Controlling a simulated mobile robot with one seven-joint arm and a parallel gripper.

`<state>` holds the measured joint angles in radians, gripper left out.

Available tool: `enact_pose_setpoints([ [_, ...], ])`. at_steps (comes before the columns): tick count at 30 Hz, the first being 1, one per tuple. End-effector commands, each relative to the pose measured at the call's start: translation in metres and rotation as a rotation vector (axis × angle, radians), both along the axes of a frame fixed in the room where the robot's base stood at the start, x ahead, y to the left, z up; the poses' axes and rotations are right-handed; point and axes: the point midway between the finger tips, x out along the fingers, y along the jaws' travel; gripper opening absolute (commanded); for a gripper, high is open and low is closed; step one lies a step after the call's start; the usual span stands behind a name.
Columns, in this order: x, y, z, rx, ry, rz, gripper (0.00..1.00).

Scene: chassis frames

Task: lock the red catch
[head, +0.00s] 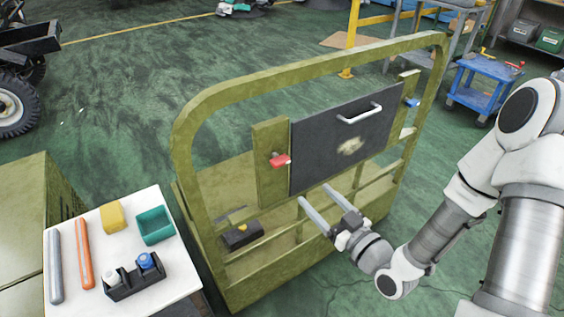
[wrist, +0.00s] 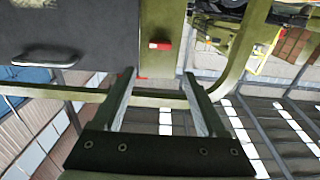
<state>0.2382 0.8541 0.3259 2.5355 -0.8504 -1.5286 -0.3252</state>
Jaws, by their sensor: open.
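The red catch (head: 280,160) sits on the olive left post (head: 266,185), beside the left edge of a dark panel (head: 325,148). Its handle sticks out roughly sideways; whether it is locked I cannot tell. In the wrist view, the red catch (wrist: 159,45) is on the olive post, just beyond the fingertips. My gripper (head: 314,194) is open and empty, below and to the right of the catch in the head view and apart from it. In the wrist view, my gripper (wrist: 158,74) has its two fingers spread on either side of the catch's line.
The panel has a pale handle (head: 359,113); a blue catch (head: 411,102) is at its right. An olive tubular frame (head: 300,72) surrounds it, with lower rails. A white-topped table (head: 75,298) with small items stands at left. A blue cart (head: 478,98) is behind right.

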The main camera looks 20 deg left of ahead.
Motion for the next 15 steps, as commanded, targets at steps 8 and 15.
enact_pose_setpoints([
  [8,0.037,0.045,0.001,0.002,-0.003,0.003,0.75],
  [15,0.071,0.085,0.001,0.002,-0.001,0.002,0.75],
])
